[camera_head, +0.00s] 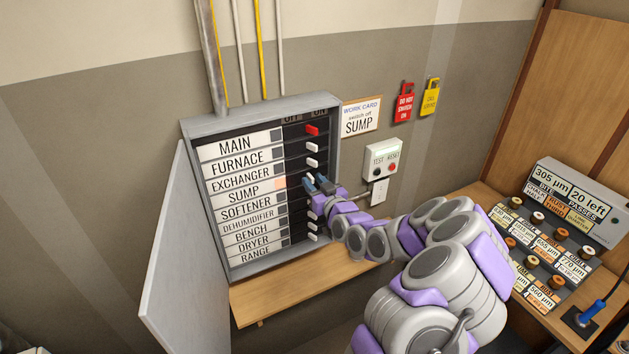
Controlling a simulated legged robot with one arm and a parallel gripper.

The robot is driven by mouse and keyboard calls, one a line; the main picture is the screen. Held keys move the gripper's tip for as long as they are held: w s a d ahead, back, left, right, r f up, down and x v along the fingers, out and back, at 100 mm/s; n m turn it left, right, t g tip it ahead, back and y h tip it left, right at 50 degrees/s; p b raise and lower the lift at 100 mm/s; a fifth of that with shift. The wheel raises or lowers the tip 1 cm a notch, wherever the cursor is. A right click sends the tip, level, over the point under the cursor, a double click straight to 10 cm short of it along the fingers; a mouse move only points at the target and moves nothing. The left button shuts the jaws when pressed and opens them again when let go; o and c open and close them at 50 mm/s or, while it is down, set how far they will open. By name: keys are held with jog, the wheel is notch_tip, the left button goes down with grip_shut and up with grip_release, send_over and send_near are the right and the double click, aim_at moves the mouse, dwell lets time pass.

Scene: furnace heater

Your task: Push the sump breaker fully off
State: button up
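The grey breaker panel (186,128) hangs on the wall with its door swung open to the left. Its SUMP label (244,190) is in the fourth row, and a small orange glow (281,183) shows beside it. My gripper (317,184) reaches in from the right, its two blue fingertips slightly apart at the SUMP row. The sump breaker's lever is hidden at the fingertips, so I cannot tell its position or whether I touch it. OFF is marked on the left and ON on the right. The work card (361,118) reads "switch off SUMP".
Other levers are close by: the red MAIN lever (312,130), the white FURNACE lever (312,147) and the EXCHANGER lever (311,163) above. A test/reset box (383,160) is right of the panel. A wooden shelf (285,290) lies below; a control desk (490,205) stands right.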

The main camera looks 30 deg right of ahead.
jog(key=shift+c, duration=0.4)
grip_shut()
jog(key=shift+w+a, duration=0.1)
jog(key=shift+a+r+m+h+b, duration=0.1)
jog(key=shift+a+m+h+b, duration=0.15)
jog(key=shift+m+h, duration=0.25)
jog(key=shift+a+m+h+b, duration=0.1)
jog(key=shift+m+h+b, duration=0.2)
jog(key=shift+h, duration=0.3)
jog(key=h+p, duration=0.1)
jog(key=m+h+p, duration=0.1)
jog(key=shift+w+a+r+m+g+h, duration=0.1)
jog(key=shift+a+r+m+g+h, duration=0.1)
jog(key=shift+a+m+g+h, duration=0.15)
jog(key=shift+w+a+f+m+g+h+p, duration=0.15)
jog(key=shift+m+g+h+p, duration=0.1)
jog(key=shift+m+h+p, duration=0.6)
jog(key=shift+o, duration=0.4)
grip_release()
jog(key=shift+f, duration=0.15)
